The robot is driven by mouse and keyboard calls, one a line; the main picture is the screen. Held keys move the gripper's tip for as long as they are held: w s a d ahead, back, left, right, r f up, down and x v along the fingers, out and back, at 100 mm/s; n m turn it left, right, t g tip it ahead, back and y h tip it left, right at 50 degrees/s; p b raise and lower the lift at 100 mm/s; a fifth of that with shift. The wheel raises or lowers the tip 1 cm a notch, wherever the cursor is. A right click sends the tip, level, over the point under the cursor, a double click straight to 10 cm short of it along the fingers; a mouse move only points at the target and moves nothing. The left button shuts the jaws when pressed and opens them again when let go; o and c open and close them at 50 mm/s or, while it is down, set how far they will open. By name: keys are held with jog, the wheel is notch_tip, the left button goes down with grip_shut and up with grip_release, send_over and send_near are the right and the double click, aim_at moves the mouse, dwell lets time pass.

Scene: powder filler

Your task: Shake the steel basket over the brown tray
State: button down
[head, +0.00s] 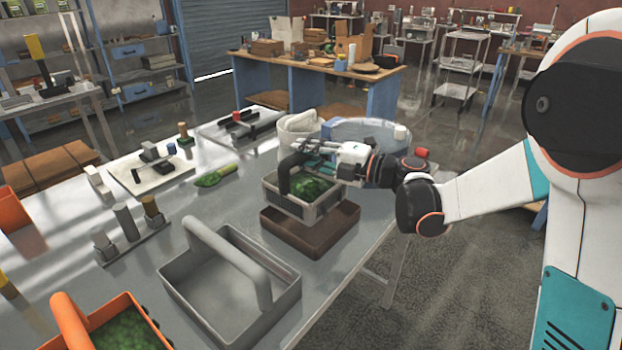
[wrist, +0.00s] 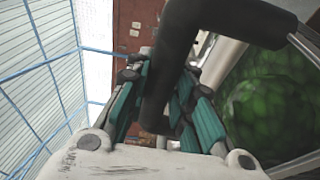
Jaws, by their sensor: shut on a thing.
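The steel basket (head: 325,203) is grey with a dark arched handle (head: 287,171) and holds green granular material (head: 308,187). It is above the brown tray (head: 330,236), which lies on the table; the basket hides the tray's back part. My gripper (head: 308,152) is shut on the basket's dark handle, at its top. In the wrist view the handle (wrist: 170,80) crosses between the teal fingers, and the green material (wrist: 262,110) shows at the right. I cannot tell the exact gap between basket and tray.
A grey empty carrier (head: 215,300) stands in front of the tray. An orange carrier with green material (head: 125,330) is at the lower left. A white container (head: 298,130) and a round clear dish (head: 370,130) stand behind the basket. A green brush (head: 215,176) lies to the left.

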jog(key=d, duration=0.6)
jog(key=shift+a, duration=2.5)
jog(key=a, duration=0.4)
jog(key=d, duration=0.9)
jog(key=shift+a+b, duration=0.35)
jog(key=shift+a, duration=2.05)
